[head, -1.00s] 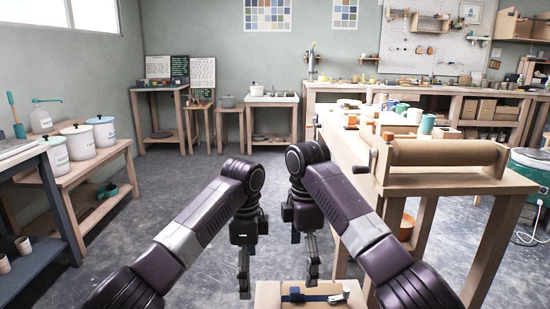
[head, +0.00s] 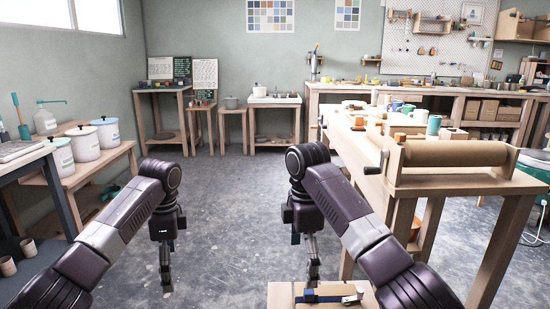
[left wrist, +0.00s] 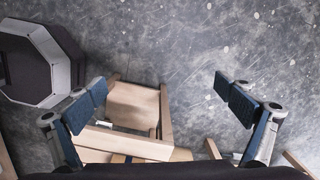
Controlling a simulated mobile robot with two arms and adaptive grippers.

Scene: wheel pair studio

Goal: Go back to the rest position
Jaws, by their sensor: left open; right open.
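My left gripper (head: 166,268) hangs from the left arm, pointing down over bare grey floor in the head view. In the left wrist view my left gripper (left wrist: 165,105) has its two blue-padded fingers wide apart with nothing between them touching the pads. My right gripper (head: 313,268) also points down, just behind a small wooden stand at the bottom middle of the head view. It appears empty, and its fingers are seen nearly edge-on.
The small wooden stand (head: 282,296) carries a blue and metal item (head: 322,294). A wooden table with a roller (head: 455,153) stands close on the right. A shelf with white buckets (head: 87,144) is at left. The floor (head: 235,190) between is clear.

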